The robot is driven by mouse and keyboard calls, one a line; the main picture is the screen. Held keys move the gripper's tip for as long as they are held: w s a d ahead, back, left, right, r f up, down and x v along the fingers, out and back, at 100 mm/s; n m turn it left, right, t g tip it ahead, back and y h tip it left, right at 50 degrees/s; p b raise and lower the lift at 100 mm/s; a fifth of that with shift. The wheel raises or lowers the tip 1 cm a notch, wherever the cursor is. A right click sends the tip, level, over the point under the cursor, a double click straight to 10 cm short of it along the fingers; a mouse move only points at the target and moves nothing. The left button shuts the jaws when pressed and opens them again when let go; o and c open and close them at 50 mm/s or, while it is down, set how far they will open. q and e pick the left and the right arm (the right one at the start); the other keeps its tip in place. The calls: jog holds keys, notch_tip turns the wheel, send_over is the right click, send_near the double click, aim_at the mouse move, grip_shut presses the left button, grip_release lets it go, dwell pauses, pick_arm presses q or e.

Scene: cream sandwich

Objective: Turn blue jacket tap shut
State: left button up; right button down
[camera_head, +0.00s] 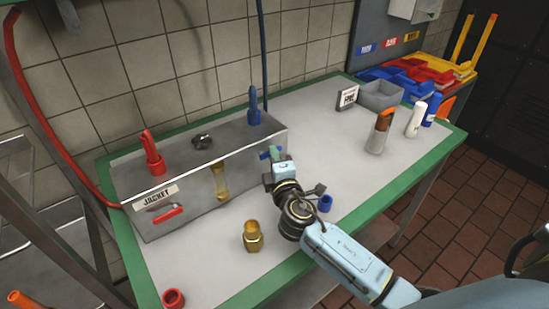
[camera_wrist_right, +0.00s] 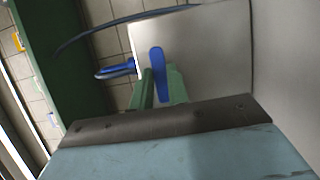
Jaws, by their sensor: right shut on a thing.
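The jacket is a grey steel box (camera_head: 190,195) with a "JACKET" label, on the table. The blue tap's lever (camera_wrist_right: 158,72) stands out from the box's front face in the wrist view. A bit of its blue (camera_head: 264,155) shows at the right end of the front in the head view. My right gripper (camera_head: 274,153) is at that end, its green fingers (camera_wrist_right: 160,88) shut on the blue lever, one on each side. The fingers and arm hide much of the tap in the head view. My left gripper is not in view.
A red lever (camera_head: 168,215) is on the box's left front. Red (camera_head: 153,155) and blue (camera_head: 254,105) hose fittings stand on top. A brass fitting (camera_head: 253,238), a blue cap (camera_head: 325,203) and a red cap (camera_head: 173,299) are on the table near my arm. Bottles (camera_head: 380,132) stand right.

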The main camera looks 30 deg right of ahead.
jog(key=c, duration=1.4)
grip_release()
jog(key=shift+o, duration=0.2)
jog(key=b+v, duration=0.1)
jog(key=v, duration=1.2)
jog(key=shift+s, duration=0.15)
